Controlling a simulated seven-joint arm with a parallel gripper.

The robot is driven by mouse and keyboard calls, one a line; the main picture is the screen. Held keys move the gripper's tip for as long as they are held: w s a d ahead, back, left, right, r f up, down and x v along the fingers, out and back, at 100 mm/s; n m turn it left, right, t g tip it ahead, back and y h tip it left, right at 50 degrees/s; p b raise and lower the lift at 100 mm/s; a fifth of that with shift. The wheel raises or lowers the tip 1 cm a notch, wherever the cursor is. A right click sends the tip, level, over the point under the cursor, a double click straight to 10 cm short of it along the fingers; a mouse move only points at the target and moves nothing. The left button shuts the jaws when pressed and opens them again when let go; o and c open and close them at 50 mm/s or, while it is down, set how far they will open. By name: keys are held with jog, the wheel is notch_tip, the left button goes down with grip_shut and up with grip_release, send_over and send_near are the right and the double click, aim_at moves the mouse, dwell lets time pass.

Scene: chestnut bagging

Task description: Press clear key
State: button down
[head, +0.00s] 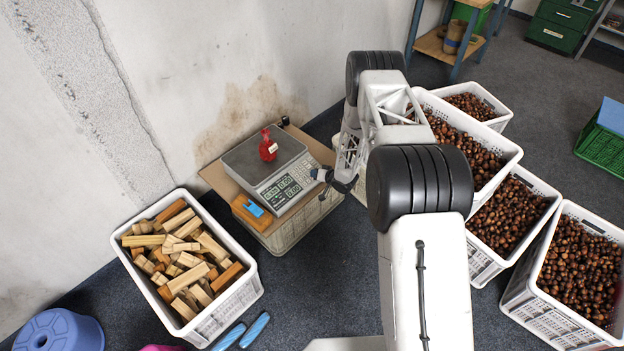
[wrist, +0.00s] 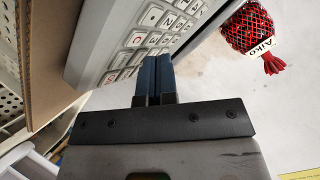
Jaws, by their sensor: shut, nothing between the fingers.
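The grey scale (head: 262,160) stands on a board over a crate by the wall, with a red net bag (head: 268,148) on its plate. Its keypad (head: 303,172) is on the front panel, right of the displays. My gripper (head: 325,177) is at the keypad's right edge. In the wrist view its blue fingertips (wrist: 154,62) are together and empty, in front of the keypad (wrist: 165,22). A key with a red mark (wrist: 112,75), apparently a C, shows left of the fingertips. Whether the fingertips touch a key cannot be told. The fingers hide part of the keypad.
An orange box with a blue top (head: 252,211) sits at the scale's front left. A crate of wood blocks (head: 248,284) stands at the left. Several crates of chestnuts (head: 562,270) stand at the right. The wall is close behind the scale.

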jog(key=shift+s+d+r, duration=0.2)
jog(key=shift+r, duration=0.6)
jog(key=shift+s+d+r, duration=0.15)
jog(key=shift+r, duration=0.6)
jog(key=shift+s+d+r, duration=0.2)
jog(key=shift+r, duration=0.6)
dwell(0.5)
